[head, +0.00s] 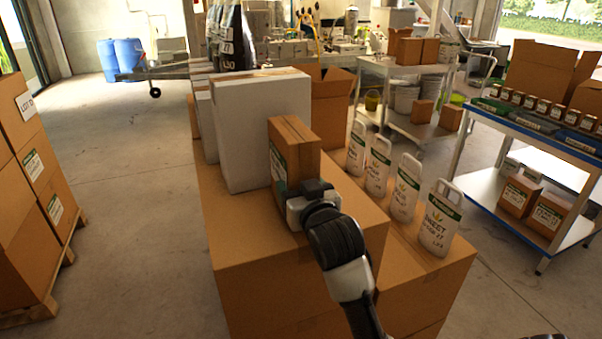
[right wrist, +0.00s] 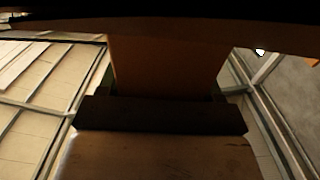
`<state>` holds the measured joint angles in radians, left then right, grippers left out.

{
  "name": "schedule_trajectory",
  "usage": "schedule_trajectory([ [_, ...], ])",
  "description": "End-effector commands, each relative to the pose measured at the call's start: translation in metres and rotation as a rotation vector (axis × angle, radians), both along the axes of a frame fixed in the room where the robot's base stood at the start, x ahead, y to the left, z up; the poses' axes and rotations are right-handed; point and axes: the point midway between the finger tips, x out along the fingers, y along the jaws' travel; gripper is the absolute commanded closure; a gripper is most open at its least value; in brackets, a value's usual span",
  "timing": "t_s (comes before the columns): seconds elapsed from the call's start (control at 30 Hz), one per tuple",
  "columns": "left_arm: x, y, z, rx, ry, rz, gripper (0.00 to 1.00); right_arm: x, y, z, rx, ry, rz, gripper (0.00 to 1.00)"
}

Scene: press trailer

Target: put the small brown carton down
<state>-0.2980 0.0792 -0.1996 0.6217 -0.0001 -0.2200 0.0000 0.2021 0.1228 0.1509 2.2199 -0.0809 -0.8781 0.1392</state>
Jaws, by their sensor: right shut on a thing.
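The small brown carton (head: 297,143) is upright, with a green and white label on its left side. It is in front of the tall white carton, at the top of a large brown carton (head: 240,243). My right gripper (head: 308,196) is shut on its lower near part. The gripper hides the carton's lower edge, so I cannot tell whether it touches the surface below. In the right wrist view a brown face (right wrist: 165,65) fills the middle, dark and close. My left gripper is not in view.
A tall white carton (head: 258,130) stands close behind. Several white handled jugs (head: 440,222) line the right side on a lower carton. An open brown carton (head: 331,105) is behind. Stacked cartons (head: 30,180) stand at left, a blue-edged bench (head: 540,130) at right. The large carton's near top is bare.

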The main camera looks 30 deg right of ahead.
Motion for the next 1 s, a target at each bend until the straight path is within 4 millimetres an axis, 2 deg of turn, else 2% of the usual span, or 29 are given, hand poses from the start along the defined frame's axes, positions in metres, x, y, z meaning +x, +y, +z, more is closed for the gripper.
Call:
schedule_trajectory([
  [0.4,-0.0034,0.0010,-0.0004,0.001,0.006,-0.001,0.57,-0.0007,-0.0002,-0.0024,-0.002,-0.012,0.000,0.98],
  [0.43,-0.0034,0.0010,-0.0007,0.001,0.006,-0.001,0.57,-0.0002,-0.0002,-0.0065,0.001,-0.001,0.000,0.33],
  [0.5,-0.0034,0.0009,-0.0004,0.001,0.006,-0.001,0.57,-0.0002,-0.0002,-0.0060,0.001,-0.001,0.000,0.22],
  [0.6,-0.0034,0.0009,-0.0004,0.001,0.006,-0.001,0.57,-0.0002,-0.0002,-0.0059,0.001,-0.001,0.000,0.09],
  [0.9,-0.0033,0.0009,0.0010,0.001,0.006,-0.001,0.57,-0.0002,-0.0002,-0.0027,0.000,-0.003,0.000,0.09],
  [1.0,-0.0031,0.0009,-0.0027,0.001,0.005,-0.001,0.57,-0.0083,0.0020,-0.0055,0.001,-0.002,0.000,0.09],
])
